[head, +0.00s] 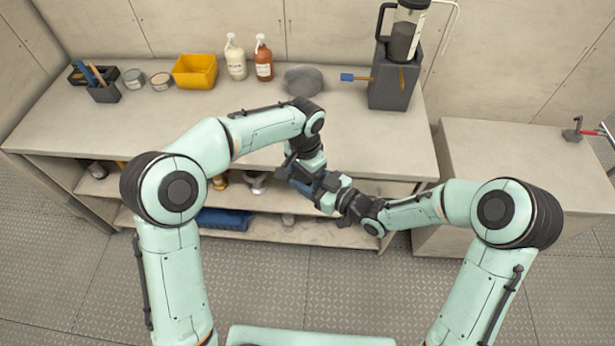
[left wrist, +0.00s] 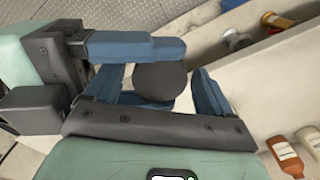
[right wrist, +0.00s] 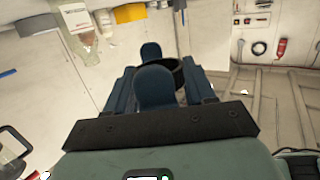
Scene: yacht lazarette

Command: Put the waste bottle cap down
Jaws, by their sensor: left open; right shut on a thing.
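The waste bottle cap is a dark, round piece (left wrist: 160,82), seen in the left wrist view between both grippers; it also shows partly in the right wrist view (right wrist: 180,72). My right gripper (head: 322,190) is shut on it. My left gripper (head: 300,174) is open, its two blue fingers on either side of the cap and crosswise to the right fingers. I cannot tell whether the left fingers touch it. In the head view the grippers meet just in front of the bench's front edge, and they hide the cap.
The bench (head: 220,120) is clear along its front. A lower side counter (head: 500,160) has free room.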

